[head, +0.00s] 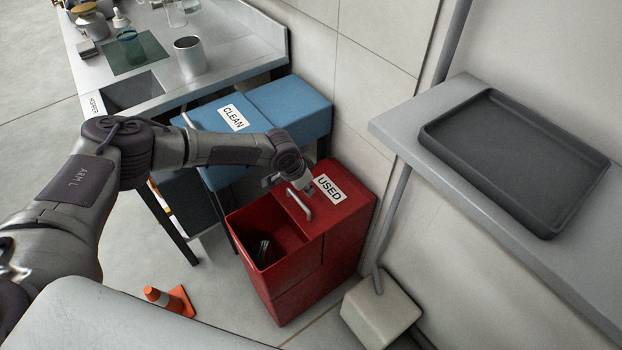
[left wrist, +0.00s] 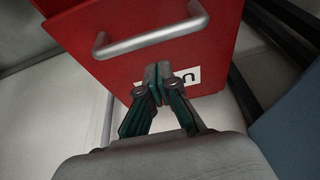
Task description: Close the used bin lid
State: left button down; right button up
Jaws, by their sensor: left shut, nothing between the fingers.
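The red used bin (head: 340,238) stands on the floor, its front part open. Its red lid (head: 349,205), with a white USED label (head: 329,188) and a grey bar handle (head: 299,204), covers the back part. My left gripper (head: 307,187) is shut and empty, at the lid between the handle and the label. In the left wrist view, the shut fingertips (left wrist: 158,84) are over the lid (left wrist: 120,70) and hide part of the label (left wrist: 190,77); the handle (left wrist: 150,41) is apart from them. I cannot tell whether they touch the lid. My right gripper is not in view.
A dark object (head: 264,250) lies inside the bin. A blue clean bin (head: 288,106) stands just behind it, near the steel bench (head: 245,50). A shelf with a grey tray (head: 515,150) is at right.

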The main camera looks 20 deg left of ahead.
aim_at(282, 203)
pick_arm(q)
jog(key=shift+s+a, duration=0.5)
jog(key=shift+s, duration=0.2)
jog(key=shift+f, duration=0.15)
jog(key=shift+s, duration=0.1)
jog(key=s+a+p, duration=1)
jog(key=s+p, duration=0.1)
jog(key=s, duration=0.2)
jog(key=shift+s+a, duration=0.15)
jog(key=shift+a, duration=0.1)
jog(key=shift+f, duration=0.1)
